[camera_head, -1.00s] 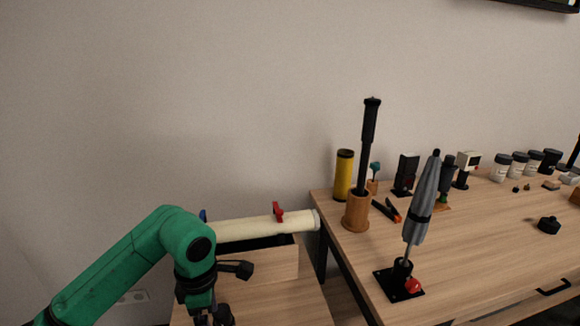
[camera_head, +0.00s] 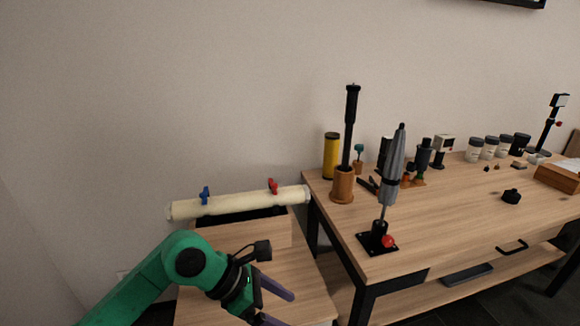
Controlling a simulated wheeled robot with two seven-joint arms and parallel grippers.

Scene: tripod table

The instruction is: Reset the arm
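My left gripper (camera_head: 284,305) shows at the bottom of the head view, at the end of my green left arm. Its two purple fingers are spread apart with nothing visible between them. It is over the low wooden cabinet, in front of the pale roll and apart from it. The lower finger is partly cut off by the picture edge. My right gripper is not in view.
A pale roll (camera_head: 240,202) with blue and red clamps lies on the low wooden cabinet (camera_head: 300,275). The wooden table (camera_head: 445,215) holds a grey umbrella (camera_head: 393,170), a black-handled tool in a wooden holder (camera_head: 342,187), a yellow cylinder (camera_head: 330,157) and several jars.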

